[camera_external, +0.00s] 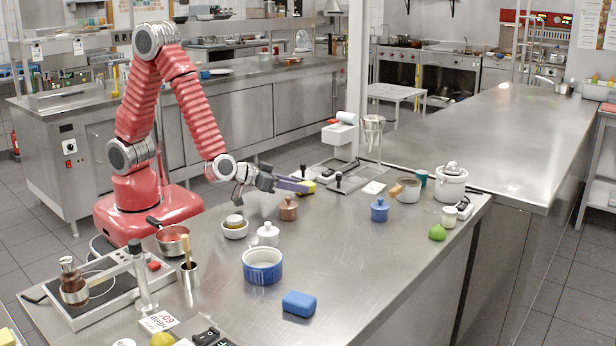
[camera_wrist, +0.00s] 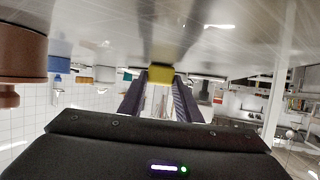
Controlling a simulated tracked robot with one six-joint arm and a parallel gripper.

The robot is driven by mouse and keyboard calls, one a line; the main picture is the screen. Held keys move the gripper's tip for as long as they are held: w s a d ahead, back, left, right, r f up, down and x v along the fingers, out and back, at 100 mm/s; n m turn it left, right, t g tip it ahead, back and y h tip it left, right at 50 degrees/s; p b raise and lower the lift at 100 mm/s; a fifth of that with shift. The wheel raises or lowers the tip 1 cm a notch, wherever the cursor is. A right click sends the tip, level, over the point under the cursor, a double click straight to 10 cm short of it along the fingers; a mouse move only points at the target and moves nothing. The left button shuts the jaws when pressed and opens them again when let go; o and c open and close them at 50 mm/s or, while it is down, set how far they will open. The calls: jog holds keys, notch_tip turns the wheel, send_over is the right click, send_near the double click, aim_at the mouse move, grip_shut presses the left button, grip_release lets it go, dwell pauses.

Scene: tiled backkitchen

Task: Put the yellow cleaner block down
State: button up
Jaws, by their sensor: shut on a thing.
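My gripper (camera_external: 296,185) reaches low over the steel counter (camera_external: 345,255) from the left and is shut on the yellow cleaner block (camera_external: 309,187). In the wrist view, which shows the counter at the top, the yellow block (camera_wrist: 160,75) sits between the tips of my two fingers (camera_wrist: 160,95). The block is very close to the counter surface, with its reflection beside it. I cannot tell whether it touches. The fingers hide part of the block in the external view.
A brown lidded pot (camera_external: 288,209) stands close in front of my gripper; it looms at the wrist view's left (camera_wrist: 22,55). A white lidded pot (camera_external: 268,234) and blue ramekin (camera_external: 262,266) stand nearer. The centre-right counter is clear.

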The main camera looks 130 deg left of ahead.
dwell(0.3)
jog(key=o, duration=1.1)
jog(key=shift+d+r, duration=0.1)
jog(key=v, duration=1.2)
jog(key=shift+s, duration=0.1)
